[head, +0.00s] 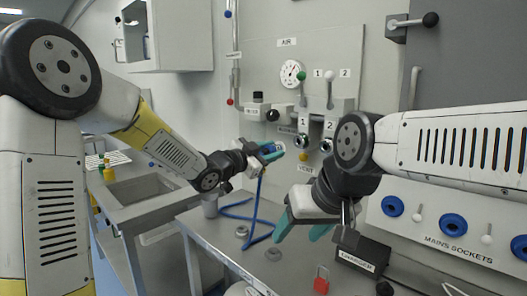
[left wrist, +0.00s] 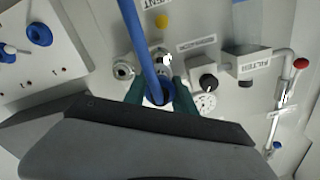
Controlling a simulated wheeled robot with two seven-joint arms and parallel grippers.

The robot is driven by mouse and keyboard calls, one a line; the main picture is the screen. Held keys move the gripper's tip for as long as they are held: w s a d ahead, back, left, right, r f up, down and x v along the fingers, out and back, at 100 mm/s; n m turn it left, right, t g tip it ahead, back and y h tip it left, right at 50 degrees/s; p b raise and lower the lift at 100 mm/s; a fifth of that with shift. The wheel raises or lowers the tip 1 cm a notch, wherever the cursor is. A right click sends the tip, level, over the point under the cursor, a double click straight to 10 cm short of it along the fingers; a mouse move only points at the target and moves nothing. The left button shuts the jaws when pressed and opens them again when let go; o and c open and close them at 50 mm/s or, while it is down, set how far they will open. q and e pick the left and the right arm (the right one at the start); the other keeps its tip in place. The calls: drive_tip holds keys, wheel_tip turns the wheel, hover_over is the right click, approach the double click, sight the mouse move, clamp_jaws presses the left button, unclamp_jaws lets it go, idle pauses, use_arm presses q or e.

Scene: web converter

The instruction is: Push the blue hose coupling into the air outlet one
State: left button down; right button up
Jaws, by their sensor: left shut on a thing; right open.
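My left gripper (head: 272,151) is shut on the blue hose coupling, whose blue ring (left wrist: 160,93) shows between the teal fingertips in the left wrist view. The blue hose (head: 259,190) hangs from it to the bench. The gripper is left of air outlet one (head: 303,141), under the label 1; whether the coupling touches it cannot be told. In the left wrist view, the hose and coupling partly cover the outlet area, and a round metal outlet (left wrist: 123,70) shows to their left. My right gripper (head: 302,228) is open and empty, low over the bench.
Outlet two (head: 328,145) is right of outlet one, with green and grey levers above. A gauge (head: 292,73) is on the panel. The bench (head: 210,232) holds small grey knobs, a red padlock (head: 321,280) and a dark labelled box (head: 362,254). Mains sockets (head: 453,226) are at right.

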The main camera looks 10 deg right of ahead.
sight(284, 147)
idle(0.4)
use_arm(q)
drive_tip(key=shift+x, duration=2.75)
drive_tip(key=shift+x, duration=1.8)
drive_tip(key=c, duration=0.9)
unclamp_jaws()
drive_tip(key=shift+r, duration=0.1)
drive_tip(key=shift+c, duration=0.2)
